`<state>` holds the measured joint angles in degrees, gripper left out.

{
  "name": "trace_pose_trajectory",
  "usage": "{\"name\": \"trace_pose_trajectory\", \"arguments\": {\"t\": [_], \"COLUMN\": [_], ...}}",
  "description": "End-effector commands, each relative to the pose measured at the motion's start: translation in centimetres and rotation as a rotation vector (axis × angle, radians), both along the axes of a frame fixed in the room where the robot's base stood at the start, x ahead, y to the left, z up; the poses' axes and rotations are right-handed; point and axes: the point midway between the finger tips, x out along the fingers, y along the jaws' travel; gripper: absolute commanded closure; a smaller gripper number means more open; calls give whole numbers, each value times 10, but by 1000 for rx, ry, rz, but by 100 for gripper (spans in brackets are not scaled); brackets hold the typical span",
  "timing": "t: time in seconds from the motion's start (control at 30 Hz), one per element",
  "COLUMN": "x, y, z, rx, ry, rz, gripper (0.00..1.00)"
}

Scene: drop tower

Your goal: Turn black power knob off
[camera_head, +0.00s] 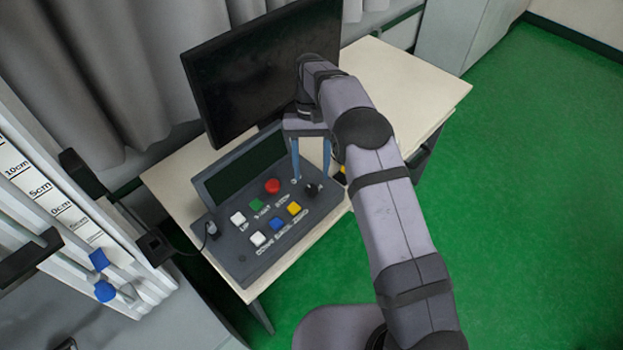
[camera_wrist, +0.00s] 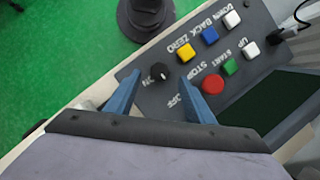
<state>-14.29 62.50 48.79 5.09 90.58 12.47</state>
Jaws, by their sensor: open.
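The black power knob (camera_head: 312,189) sits on the right end of the grey control panel (camera_head: 245,262). It also shows in the wrist view (camera_wrist: 159,72), with a light pointer mark and lettering beside it, partly hidden by a finger. My gripper (camera_head: 309,172) is over the right end of the panel, its two blue fingers pointing down. In the wrist view my gripper (camera_wrist: 158,88) is open, and the knob appears between and just beyond the fingertips. I cannot tell whether either finger touches the knob.
Red (camera_head: 272,186), green (camera_head: 256,205), yellow (camera_head: 294,208), blue (camera_head: 276,224) and white buttons (camera_head: 258,239) lie left of the knob. A dark monitor (camera_head: 260,75) stands behind the panel on the table (camera_head: 415,80). A ruled tower (camera_head: 45,190) stands at left.

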Motion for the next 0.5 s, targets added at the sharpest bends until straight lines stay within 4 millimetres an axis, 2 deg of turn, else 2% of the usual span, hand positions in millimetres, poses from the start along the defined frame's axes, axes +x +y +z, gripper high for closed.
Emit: {"name": "trace_pose_trajectory", "arguments": {"t": [0.23, 0.5], "x": [9, 11], "y": [0, 0], "z": [20, 28], "rx": [0, 0], "ry": [-1, 0], "rz": [0, 0], "gripper": [51, 51]}}
